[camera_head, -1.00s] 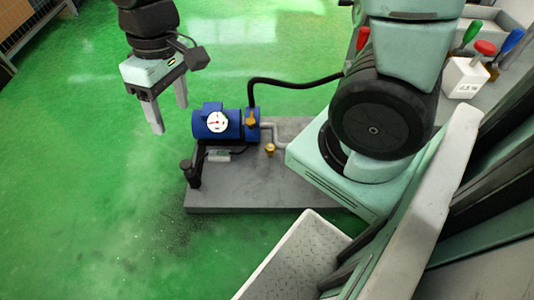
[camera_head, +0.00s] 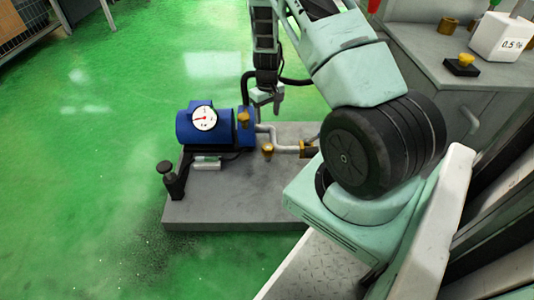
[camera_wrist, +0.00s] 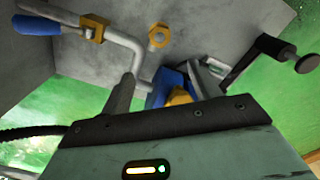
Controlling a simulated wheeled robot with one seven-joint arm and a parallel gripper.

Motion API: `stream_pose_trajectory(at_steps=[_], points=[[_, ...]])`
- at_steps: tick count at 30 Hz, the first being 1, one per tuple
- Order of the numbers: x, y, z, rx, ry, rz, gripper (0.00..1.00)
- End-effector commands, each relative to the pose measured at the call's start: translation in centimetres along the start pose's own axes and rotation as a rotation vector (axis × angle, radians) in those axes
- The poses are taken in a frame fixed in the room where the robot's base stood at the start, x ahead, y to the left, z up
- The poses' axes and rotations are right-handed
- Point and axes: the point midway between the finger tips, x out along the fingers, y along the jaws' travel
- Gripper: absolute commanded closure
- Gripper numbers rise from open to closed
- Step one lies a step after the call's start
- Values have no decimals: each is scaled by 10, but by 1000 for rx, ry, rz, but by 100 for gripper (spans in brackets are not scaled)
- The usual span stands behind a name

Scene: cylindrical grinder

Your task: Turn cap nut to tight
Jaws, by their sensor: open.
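The blue pump (camera_head: 215,127) stands on a grey base plate (camera_head: 220,208). A brass-yellow fitting (camera_head: 243,117) sits on its right end, probably the cap nut; in the wrist view a yellow part (camera_wrist: 179,97) shows low between the fingers, partly hidden by my gripper body. My gripper (camera_head: 266,100) is open and empty, pointing down just right of and behind this fitting. In the wrist view its two fingers (camera_wrist: 165,72) are spread, with the blue pump end (camera_wrist: 165,85) between them. I cannot tell whether a finger touches it.
A grey pipe (camera_head: 270,132) runs right from the pump to a brass valve (camera_head: 305,149); its blue handle shows in the wrist view (camera_wrist: 36,25). A separate brass hex part (camera_head: 267,151) stands in front. A black hose rises behind. A grey cabinet (camera_head: 440,70) is at right.

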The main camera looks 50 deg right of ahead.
Motion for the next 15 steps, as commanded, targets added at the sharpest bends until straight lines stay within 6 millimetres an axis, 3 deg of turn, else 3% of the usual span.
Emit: stream_pose_trajectory(at_steps=[5,15], points=[[26,0,0,1,-1,0,38],[97,0,0,0,-2,-1,38]])
